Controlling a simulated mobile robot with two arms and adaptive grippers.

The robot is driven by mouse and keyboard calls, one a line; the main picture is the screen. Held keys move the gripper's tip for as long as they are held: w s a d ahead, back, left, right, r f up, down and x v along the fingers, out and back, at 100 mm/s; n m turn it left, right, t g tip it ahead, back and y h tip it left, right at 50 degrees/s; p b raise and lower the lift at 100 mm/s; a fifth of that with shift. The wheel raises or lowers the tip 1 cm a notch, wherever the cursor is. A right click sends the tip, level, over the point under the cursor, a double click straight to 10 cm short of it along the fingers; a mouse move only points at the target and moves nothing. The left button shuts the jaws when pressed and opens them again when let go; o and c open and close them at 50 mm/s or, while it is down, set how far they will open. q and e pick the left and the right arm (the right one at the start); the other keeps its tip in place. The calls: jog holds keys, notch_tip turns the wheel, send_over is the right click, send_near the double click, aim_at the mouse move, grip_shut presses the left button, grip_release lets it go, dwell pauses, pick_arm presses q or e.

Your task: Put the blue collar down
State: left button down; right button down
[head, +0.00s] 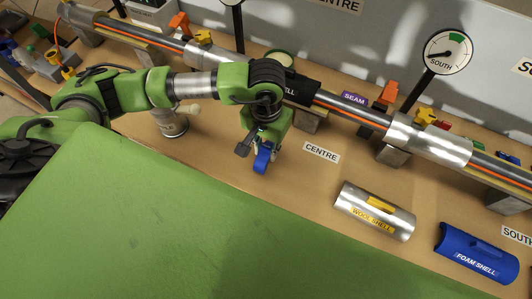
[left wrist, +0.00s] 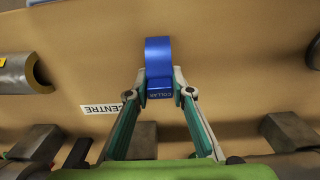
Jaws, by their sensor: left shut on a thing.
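The blue collar (head: 262,158) is a short curved blue piece held by my left gripper (head: 257,147) above the tan bench, behind the green surface. My right gripper is in neither view.
The CENTRE label (head: 321,152) lies right of the collar. The silver wool shell (head: 365,222) and the blue foam shell (head: 470,262) lie farther right on the bench. A long pipe (head: 345,108) on stands runs behind. A metal canister (head: 172,124) stands to the left.

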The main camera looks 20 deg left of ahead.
pick_arm(q)
notch_tip(320, 180, down, 2)
jog(key=shift+f+b, duration=0.2)
jog(key=shift+b, duration=0.15)
jog(key=c, duration=1.9)
grip_release()
jog(key=shift+o, duration=0.6)
